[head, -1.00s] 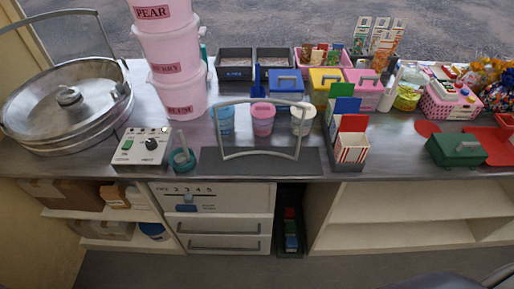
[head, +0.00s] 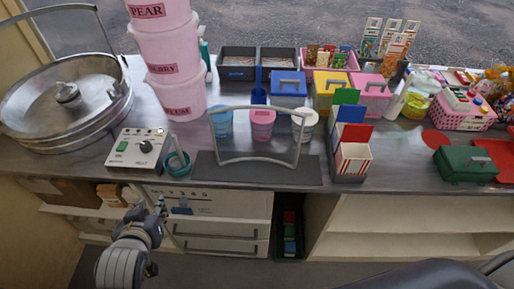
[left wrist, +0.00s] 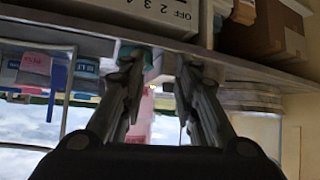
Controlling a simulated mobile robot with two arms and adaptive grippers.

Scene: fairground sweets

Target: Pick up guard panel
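A grey arched frame (head: 215,140), apparently the guard panel, stands upright on a dark mat (head: 300,176) at the counter's front edge. Cups behind it show through its open or clear middle. My left gripper (head: 148,212) is in front of the counter at the lower left, below the counter top, left of the frame and apart from it. In the left wrist view its two fingers (left wrist: 158,72) are spread with nothing held between them. My right gripper is not in view.
Left of the frame are a control box (head: 139,149), a teal pot (head: 177,163), stacked pink tubs (head: 170,58) and a large metal pan (head: 65,110). A card holder (head: 350,160) stands close on its right; a green case (head: 466,164) is farther right. Open shelves lie below.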

